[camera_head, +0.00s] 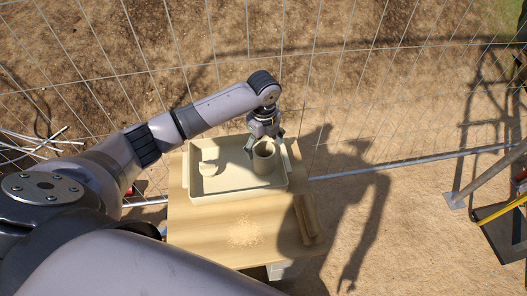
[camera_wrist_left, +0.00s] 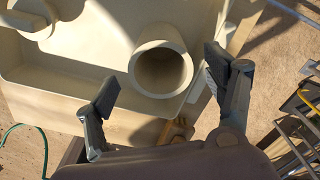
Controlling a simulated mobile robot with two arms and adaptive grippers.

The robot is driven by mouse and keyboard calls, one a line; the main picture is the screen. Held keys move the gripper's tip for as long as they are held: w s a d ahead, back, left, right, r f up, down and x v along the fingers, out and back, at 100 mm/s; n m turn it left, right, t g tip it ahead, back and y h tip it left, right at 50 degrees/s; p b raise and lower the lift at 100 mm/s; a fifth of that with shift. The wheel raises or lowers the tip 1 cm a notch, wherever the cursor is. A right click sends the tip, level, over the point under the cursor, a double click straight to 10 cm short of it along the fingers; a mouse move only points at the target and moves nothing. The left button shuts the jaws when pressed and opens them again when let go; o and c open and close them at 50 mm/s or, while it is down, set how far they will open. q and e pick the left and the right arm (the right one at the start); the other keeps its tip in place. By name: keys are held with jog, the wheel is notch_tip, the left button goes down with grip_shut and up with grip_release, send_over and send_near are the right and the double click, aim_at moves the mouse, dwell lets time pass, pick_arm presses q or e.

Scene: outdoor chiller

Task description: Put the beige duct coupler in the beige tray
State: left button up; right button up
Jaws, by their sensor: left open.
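The beige duct coupler (camera_head: 264,165) is a hollow cylinder standing upright at the right side of the beige tray (camera_head: 232,195). In the left wrist view the coupler (camera_wrist_left: 157,37) shows its round open end and rests inside the tray (camera_wrist_left: 60,84). My left gripper (camera_head: 264,139) is at the far side of the coupler, and its fingers are apart. In the left wrist view the left gripper (camera_wrist_left: 160,82) has one finger to each side of the coupler's near edge, with visible gaps and no grip. My right gripper is not in view.
Another beige piece (camera_head: 209,163) lies in the tray's left part. The tray sits on a wooden table (camera_head: 195,225) with sawdust-like crumbs (camera_head: 246,232) and a wooden strip (camera_head: 306,218) at its right edge. A wire fence (camera_head: 345,95) stands behind.

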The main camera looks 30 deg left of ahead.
pick_arm(q)
notch_tip(320, 180, up, 8)
dwell(0.7)
